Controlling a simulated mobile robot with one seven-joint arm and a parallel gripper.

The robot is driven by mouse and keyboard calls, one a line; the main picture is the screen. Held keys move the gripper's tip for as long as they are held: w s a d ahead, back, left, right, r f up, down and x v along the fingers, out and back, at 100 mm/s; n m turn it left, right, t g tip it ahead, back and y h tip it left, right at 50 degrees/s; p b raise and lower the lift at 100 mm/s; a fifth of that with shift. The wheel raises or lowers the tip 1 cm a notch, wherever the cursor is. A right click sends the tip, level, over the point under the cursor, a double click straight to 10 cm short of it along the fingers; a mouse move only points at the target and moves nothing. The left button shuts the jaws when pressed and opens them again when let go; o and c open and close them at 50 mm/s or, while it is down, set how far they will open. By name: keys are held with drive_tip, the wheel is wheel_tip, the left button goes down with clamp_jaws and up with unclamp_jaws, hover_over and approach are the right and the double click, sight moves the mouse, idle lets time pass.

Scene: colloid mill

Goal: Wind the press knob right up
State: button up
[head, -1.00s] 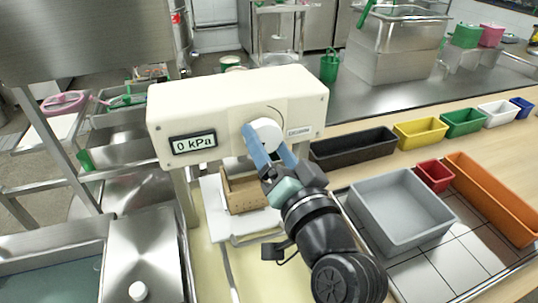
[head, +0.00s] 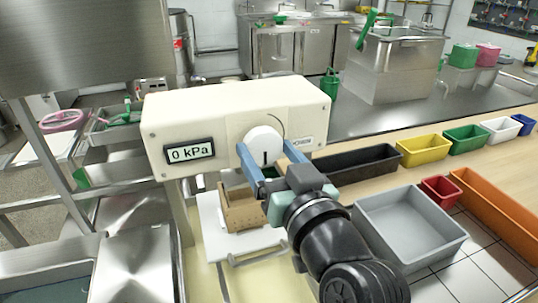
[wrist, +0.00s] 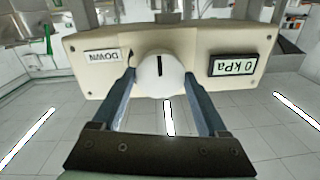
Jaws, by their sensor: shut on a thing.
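The press is a cream box (head: 215,112) on legs, with a screen (head: 190,152) reading 0 kPa. Its round white knob (head: 264,141) sits on the front face and bears a dark line, pointing down in the head view. My gripper (head: 267,155) is shut on the knob, one blue finger on each side. In the wrist view, turned upside down, the knob (wrist: 160,77) sits between the fingertips of my gripper (wrist: 160,80). The label beside it reads DOWN (wrist: 103,56). A wooden box (head: 240,213) stands on a white board under the press.
A grey tub (head: 407,228) and red bin (head: 441,189) stand right of my arm, with an orange tray (head: 495,210) beyond. A black tray (head: 350,163) and several coloured bins line the bench behind. A steel counter (head: 135,265) is at left.

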idle(0.3)
drive_tip(key=o, duration=1.3)
drive_tip(key=shift+c, duration=0.2)
drive_tip(key=v, duration=1.3)
drive_tip(key=shift+b, duration=0.45)
